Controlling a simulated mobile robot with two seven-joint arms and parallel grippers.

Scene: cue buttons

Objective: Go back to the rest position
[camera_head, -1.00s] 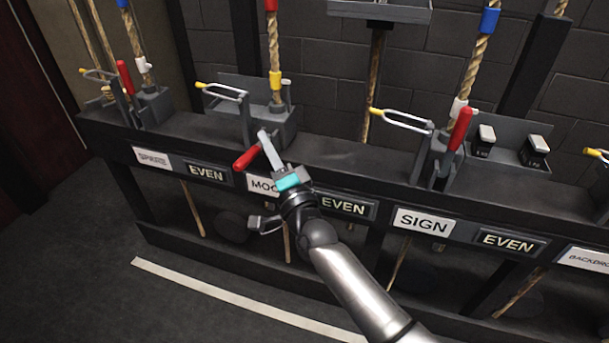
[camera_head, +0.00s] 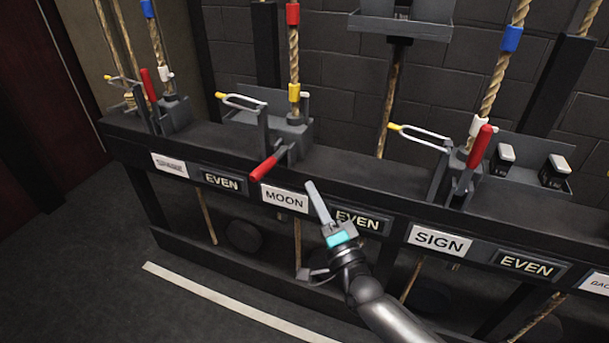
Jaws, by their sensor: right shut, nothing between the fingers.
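My right gripper (camera_head: 320,205) is shut and empty, in front of the rail just right of the MOON label (camera_head: 285,199). Its arm comes up from the bottom right. It is apart from the red lever (camera_head: 264,168) above MOON, which is tipped forward and down. The red levers above SIGN (camera_head: 479,147) and at the far left (camera_head: 149,85) stand upright. My left gripper is not in view.
A long dark rail (camera_head: 350,182) carries rope locks with yellow-tipped loops (camera_head: 245,102) and ropes with coloured bands. EVEN panels sit beside the labels. A tray with two small blocks (camera_head: 503,159) is at right. Open floor with a white line (camera_head: 225,300) lies in front.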

